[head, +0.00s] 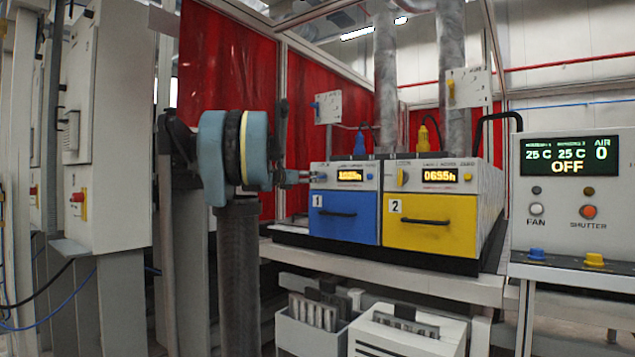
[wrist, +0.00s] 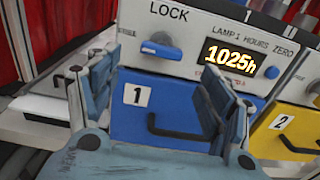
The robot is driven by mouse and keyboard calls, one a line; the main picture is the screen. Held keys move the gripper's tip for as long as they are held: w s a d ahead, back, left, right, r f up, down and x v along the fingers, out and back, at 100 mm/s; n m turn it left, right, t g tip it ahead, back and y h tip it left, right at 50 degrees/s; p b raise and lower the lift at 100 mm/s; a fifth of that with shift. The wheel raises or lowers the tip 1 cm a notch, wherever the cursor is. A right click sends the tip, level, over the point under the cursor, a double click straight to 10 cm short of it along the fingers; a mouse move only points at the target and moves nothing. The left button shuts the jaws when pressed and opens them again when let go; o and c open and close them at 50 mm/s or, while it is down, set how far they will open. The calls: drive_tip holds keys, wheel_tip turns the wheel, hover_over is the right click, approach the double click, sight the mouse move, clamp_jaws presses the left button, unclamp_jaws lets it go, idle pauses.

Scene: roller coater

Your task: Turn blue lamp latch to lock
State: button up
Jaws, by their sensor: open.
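The blue lamp unit, number 1, has a blue front (head: 343,216) with a black drawer handle. Its blue latch (wrist: 160,47) shows in the wrist view on the grey panel, under the word LOCK, lying roughly sideways with a slight tilt. My gripper (wrist: 160,60) is open and empty in front of the panel. Its two fingers frame the latch from left and right in the picture; whether they touch it I cannot tell. In the head view my gripper (head: 303,177) reaches the left end of the panel and largely hides the latch.
The yellow unit, number 2 (head: 430,223), stands to the right with its own yellow latch (head: 402,178). The orange lamp display (wrist: 230,62) reads 1025h. A control box (head: 571,170) stands farther right. Grey bins (head: 405,335) sit below.

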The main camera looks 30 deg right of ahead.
sight(321, 177)
drive_tip(key=x, duration=0.9)
drive_tip(key=shift+w+d, duration=0.15)
drive_tip(key=shift+d, duration=0.2)
drive_tip(key=c, duration=1.1)
